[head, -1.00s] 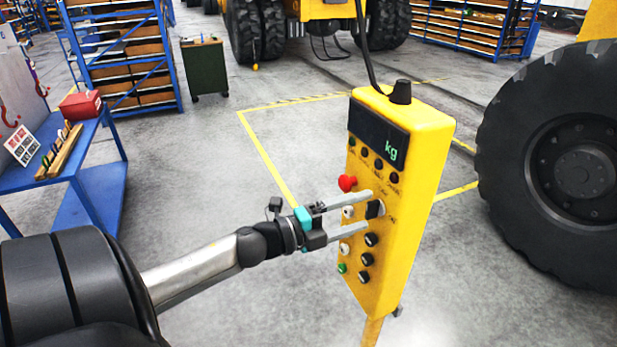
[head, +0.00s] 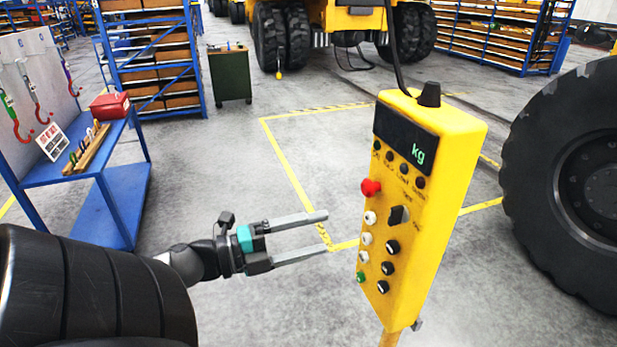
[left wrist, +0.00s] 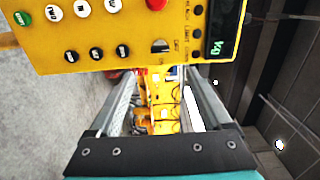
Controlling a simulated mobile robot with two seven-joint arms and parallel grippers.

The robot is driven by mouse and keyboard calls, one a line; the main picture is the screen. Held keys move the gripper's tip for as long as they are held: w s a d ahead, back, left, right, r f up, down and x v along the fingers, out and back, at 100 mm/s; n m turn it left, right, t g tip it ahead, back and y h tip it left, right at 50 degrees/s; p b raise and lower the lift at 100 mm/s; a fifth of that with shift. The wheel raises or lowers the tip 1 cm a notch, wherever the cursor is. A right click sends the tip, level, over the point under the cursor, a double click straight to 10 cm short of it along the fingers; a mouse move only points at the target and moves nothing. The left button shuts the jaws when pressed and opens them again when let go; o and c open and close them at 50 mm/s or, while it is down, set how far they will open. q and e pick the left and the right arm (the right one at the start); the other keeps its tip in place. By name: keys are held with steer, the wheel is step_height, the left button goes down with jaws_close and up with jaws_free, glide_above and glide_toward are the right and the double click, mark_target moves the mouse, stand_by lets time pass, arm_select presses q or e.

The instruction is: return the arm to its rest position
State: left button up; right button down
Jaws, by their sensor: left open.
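My left gripper (head: 327,234) is open and empty in the head view, its two fingers pointing right toward the yellow control box. A gap of floor shows between the fingertips and the box. The yellow control box (head: 440,190) stands on a yellow post, with a dark display reading "kg", a red knob and rows of black and white buttons. In the left wrist view the control box (left wrist: 140,50) fills the upper part, beyond the open fingers (left wrist: 160,90). My right gripper is not in view.
A blue bench (head: 100,165) with a red box (head: 109,105) and hanging hooks stands at the left. A large black tyre (head: 570,180) is at the right. A green cabinet (head: 230,75) and shelving stand behind. The yellow-marked floor (head: 310,150) is clear.

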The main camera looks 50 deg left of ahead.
arm_select(q)
steer(key=shift+s+a, duration=0.1)
steer(key=shift+s, duration=0.15)
stand_by(0.4)
steer(key=s+a+f+n+g+y+b, duration=0.1)
steer(key=s+a+f+n+y+b, duration=0.3)
steer(key=f, duration=0.9)
steer(key=f+n+g+y+b, duration=0.25)
steer(key=f+n, duration=0.25)
steer(key=f, duration=0.8)
steer(key=s+a+f+n+g+y+b, duration=0.1)
steer(key=s+a+f+n+y+b, duration=0.25)
steer(key=f, duration=0.95)
steer(key=s+d+f+n+g+h+b, duration=0.1)
steer(key=s+d+f+n+g+b, duration=0.1)
steer(key=s+d+f, duration=0.4)
steer(key=s+d+f+n+g+h+b, duration=0.1)
steer(key=s+d+f+n+g+b, duration=0.2)
steer(key=f, duration=1.4)
steer(key=s+d+f+n+g+h+b, duration=0.1)
steer(key=s+d+f+n+g+b, duration=0.1)
steer(key=s+d+f+g+b, duration=0.4)
steer(key=s+d+f, duration=0.4)
steer(key=d+f, duration=0.2)
steer(key=d, duration=0.1)
steer(key=shift+s+d+f, duration=0.2)
steer(key=shift+s+f, duration=0.05)
steer(key=shift+s, duration=0.1)
steer(key=shift+n, duration=0.25)
